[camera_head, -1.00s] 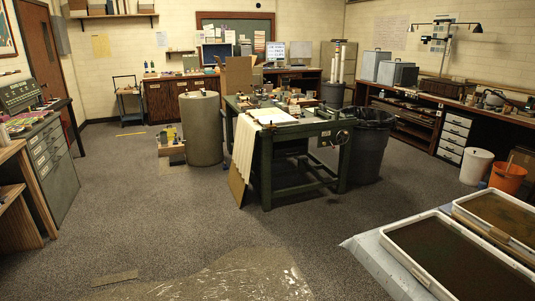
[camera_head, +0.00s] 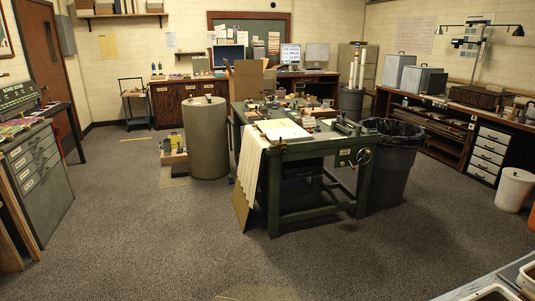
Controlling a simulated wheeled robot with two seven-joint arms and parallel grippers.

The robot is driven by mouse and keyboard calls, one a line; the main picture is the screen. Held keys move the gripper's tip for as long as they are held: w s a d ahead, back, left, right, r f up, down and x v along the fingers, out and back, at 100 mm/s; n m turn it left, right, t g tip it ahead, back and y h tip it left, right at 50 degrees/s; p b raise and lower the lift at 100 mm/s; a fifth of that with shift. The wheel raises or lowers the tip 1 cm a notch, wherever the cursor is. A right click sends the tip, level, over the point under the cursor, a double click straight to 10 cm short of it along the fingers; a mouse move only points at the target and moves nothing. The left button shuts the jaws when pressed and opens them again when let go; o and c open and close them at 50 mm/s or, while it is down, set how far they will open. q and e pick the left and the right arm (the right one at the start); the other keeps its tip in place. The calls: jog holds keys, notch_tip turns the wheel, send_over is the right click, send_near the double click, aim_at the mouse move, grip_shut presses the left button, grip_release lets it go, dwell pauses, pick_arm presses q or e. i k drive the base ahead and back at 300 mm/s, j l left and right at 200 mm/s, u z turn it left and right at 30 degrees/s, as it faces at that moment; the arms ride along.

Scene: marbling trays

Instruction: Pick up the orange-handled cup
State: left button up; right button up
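I cannot make out an orange-handled cup in the head view. The green worktable (camera_head: 310,150) in the middle carries a white sheet and several small items too small to tell apart. Parts of the marbling trays (camera_head: 527,278) show at the lower right corner, cut off by the frame edge. Neither of my grippers is in view.
A grey cylinder (camera_head: 205,138) stands left of the worktable and a dark lined bin (camera_head: 392,165) right of it. A cardboard sheet (camera_head: 242,208) leans at the table's front left. A white bucket (camera_head: 514,190) stands at right. The carpet in front (camera_head: 160,240) is clear.

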aim_at(328, 104)
jog(key=i+j, duration=0.1)
jog(key=i, duration=0.65)
jog(key=i+j, duration=0.1)
jog(key=i, duration=0.65)
jog(key=i+l+z, duration=0.2)
jog(key=i+z, duration=1)
jog(key=i+j+z, duration=0.2)
jog(key=i+z, duration=0.55)
jog(key=i, duration=1.15)
jog(key=i+u, duration=0.2)
jog(key=i, duration=0.3)
jog(key=i+l+u, duration=0.2)
jog(key=i, duration=0.25)
jog(key=i+u, duration=0.25)
jog(key=u, duration=0.2)
jog(key=i+l+u, duration=0.1)
jog(key=u, duration=0.3)
jog(key=i+l+u, duration=0.2)
jog(key=i+u, duration=0.25)
jog(key=l+u, duration=0.2)
jog(key=u, duration=0.2)
jog(key=i+l+u, duration=0.35)
jog(key=l+z, duration=0.7)
jog(key=z, duration=0.15)
jog(key=l+z, duration=0.45)
jog(key=j, duration=0.1)
